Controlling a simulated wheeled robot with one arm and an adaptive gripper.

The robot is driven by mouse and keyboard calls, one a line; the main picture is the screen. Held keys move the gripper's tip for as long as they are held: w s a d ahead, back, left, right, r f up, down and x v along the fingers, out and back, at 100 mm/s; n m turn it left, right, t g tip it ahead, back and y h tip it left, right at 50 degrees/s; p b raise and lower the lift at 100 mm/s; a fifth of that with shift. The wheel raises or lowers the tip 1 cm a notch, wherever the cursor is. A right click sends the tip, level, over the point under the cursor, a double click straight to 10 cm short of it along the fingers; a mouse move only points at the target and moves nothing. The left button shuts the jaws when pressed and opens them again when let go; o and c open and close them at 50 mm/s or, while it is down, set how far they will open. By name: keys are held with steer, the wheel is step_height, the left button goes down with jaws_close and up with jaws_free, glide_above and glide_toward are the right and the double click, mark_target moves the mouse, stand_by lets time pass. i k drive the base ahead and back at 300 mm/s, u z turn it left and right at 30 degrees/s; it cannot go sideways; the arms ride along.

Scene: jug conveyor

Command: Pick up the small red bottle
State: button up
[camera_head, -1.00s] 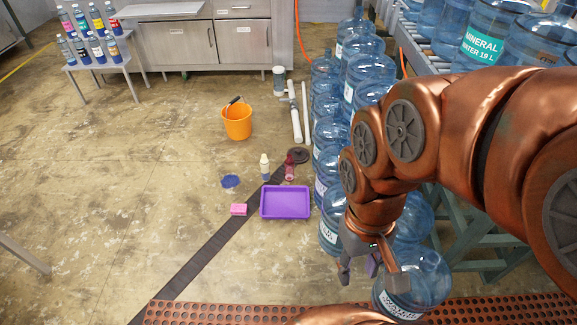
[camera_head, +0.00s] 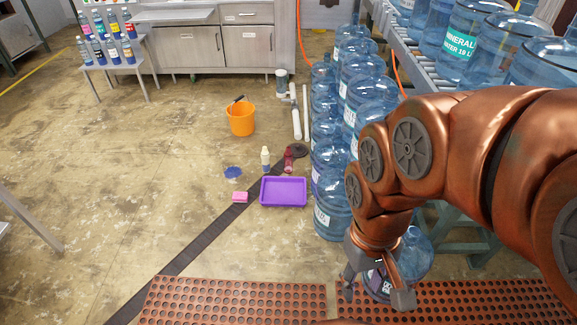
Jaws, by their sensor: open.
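A small reddish, partly see-through bottle (camera_head: 288,160) stands on the floor just behind the purple tray (camera_head: 283,205), beside a dark round disc (camera_head: 298,150). I take it for the small red bottle. A pale bottle with a light cap (camera_head: 265,159) stands to its left. My gripper (camera_head: 374,299) is at the lower right, pointing down with its fingers apart and nothing between them. It is well to the right of and nearer than the red bottle, in front of a large blue jug (camera_head: 413,258).
Stacked blue water jugs (camera_head: 330,208) stand between the tray and my arm. An orange bucket (camera_head: 240,119), a pink sponge (camera_head: 240,197) and a blue patch (camera_head: 232,172) are on the floor. Perforated brown mats (camera_head: 235,302) lie in front. The left floor is mostly clear. Coloured bottles (camera_head: 105,50) stand on a small table.

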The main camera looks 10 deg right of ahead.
mark_target(287, 154)
steer(key=u, duration=0.55)
steer(key=i, duration=0.85)
steer(key=u, duration=0.65)
steer(key=i, duration=1)
steer(key=z, duration=0.85)
steer(key=i, duration=0.95)
steer(key=z, duration=0.75)
